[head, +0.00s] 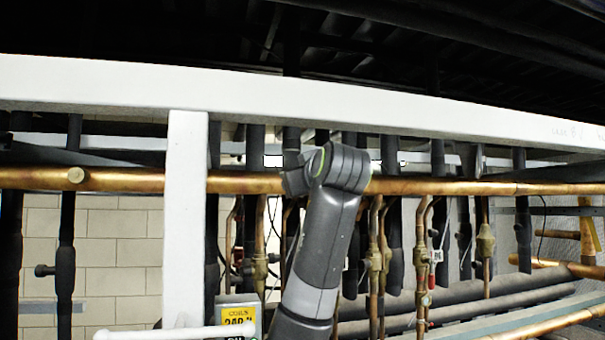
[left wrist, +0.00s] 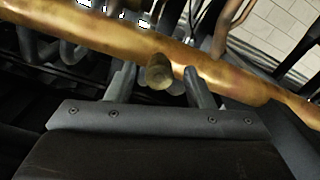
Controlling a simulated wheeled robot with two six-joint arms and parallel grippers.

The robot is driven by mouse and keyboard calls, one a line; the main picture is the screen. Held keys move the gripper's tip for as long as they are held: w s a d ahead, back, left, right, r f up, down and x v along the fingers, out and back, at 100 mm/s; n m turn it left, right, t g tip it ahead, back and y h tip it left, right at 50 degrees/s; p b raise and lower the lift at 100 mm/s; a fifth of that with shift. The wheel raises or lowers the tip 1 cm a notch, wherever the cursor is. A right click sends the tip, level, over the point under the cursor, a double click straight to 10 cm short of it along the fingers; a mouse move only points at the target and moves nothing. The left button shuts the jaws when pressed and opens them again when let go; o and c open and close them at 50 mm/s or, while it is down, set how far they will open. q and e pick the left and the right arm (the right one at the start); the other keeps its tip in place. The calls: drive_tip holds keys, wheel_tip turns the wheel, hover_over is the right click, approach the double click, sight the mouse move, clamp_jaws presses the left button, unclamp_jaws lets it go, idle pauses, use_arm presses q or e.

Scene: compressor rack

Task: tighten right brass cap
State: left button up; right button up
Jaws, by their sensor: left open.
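A short round brass cap (left wrist: 159,72) sticks out from the copper pipe (left wrist: 100,35) in the left wrist view. My left gripper (left wrist: 161,88) is open, with one finger on each side of the cap. The fingers look apart from the cap, but I cannot tell how deep it sits between them. In the head view my grey arm reaches up to the long copper pipe (head: 450,187); its wrist hides the fingers and that stretch of pipe. My right gripper is not in view.
A white horizontal beam (head: 300,100) runs above the pipe, and a white post (head: 186,220) stands left of my arm. Several vertical pipes and brass valves (head: 374,258) hang behind. A yellow label (head: 239,317) is low, left of my arm.

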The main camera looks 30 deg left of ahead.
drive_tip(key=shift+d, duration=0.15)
use_arm(q)
drive_tip(key=shift+d, duration=0.1)
drive_tip(key=shift+c, duration=1)
drive_tip(key=c, duration=0.8)
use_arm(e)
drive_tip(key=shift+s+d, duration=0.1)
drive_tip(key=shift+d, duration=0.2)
use_arm(q)
drive_tip(key=shift+m, duration=0.3)
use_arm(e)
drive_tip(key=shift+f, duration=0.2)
